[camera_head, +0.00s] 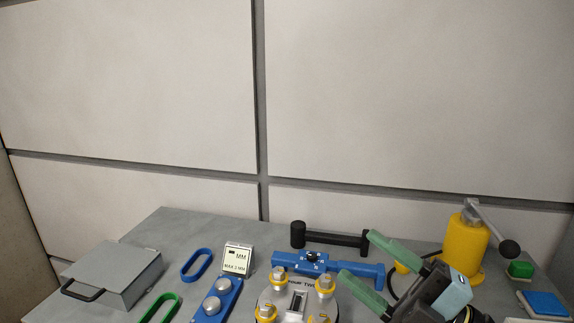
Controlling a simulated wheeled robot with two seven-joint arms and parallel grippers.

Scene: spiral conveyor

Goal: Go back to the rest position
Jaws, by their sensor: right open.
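My right gripper (379,274) comes in from the lower right of the head view. Its two green fingers are spread apart with nothing between them. It hangs over the right part of the grey table (205,226). Its fingertips lie in front of the right end of a blue bar-shaped tool (328,264) in the picture; I cannot tell whether they touch it. My left gripper is not in view.
A round fixture (297,301) with yellow-ringed posts stands front centre. A black hammer-like tool (330,238) lies behind it. A yellow lever press (464,246) stands right. A grey box (112,275) and blue ring (196,265) are left. A panelled wall (130,85) rises behind.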

